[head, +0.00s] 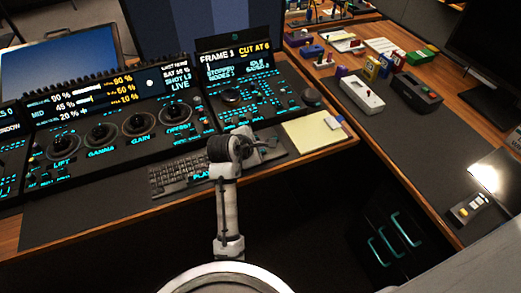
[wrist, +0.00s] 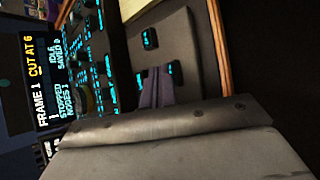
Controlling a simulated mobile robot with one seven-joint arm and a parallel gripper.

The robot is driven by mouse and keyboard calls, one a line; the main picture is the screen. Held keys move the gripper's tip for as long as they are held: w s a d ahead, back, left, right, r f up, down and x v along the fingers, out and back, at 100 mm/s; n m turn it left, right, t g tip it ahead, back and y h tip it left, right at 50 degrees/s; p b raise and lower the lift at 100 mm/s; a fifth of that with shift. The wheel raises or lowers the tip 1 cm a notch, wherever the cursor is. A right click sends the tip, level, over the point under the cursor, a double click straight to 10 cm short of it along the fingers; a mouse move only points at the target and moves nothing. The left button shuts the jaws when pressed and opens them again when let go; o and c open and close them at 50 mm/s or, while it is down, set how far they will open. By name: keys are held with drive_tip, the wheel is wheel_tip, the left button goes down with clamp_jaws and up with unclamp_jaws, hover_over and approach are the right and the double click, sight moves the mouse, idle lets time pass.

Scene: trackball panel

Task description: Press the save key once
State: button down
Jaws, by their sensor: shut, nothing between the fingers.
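The trackball panel (head: 262,98) stands at the middle of the desk, its keys lit cyan. Its screen (wrist: 43,85) reads FRAME 1, CUT AT 6, STOPPED, NODES 1, IDLE and SAVED 0 in the wrist view, where the picture is turned sideways. My gripper (wrist: 156,84) is shut and empty, its fingertips close to a small group of cyan-lit keys (wrist: 175,72). A lone dark key (wrist: 150,38) with cyan marks sits apart from them. I cannot read which key is save. In the head view my arm hides part of the panel's front. Contact with a key cannot be told.
A keyboard (head: 180,174) lies left of my arm. A yellow pad (head: 313,136) lies to the right. Grading dials (head: 138,123) stand at the left. Small devices (head: 362,95) crowd the right desk. The dark mat in front of the keyboard is clear.

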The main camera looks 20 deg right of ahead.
drive_tip(key=shift+f, duration=0.45)
idle(0.5)
drive_tip(key=shift+r, duration=0.1)
drive_tip(key=shift+r+p, duration=0.9)
drive_tip(key=shift+p, duration=0.6)
wheel_tip(320, 180, up, 3)
drive_tip(key=p, duration=0.3)
drive_tip(key=shift+p, duration=0.4)
drive_tip(key=shift+r, duration=1)
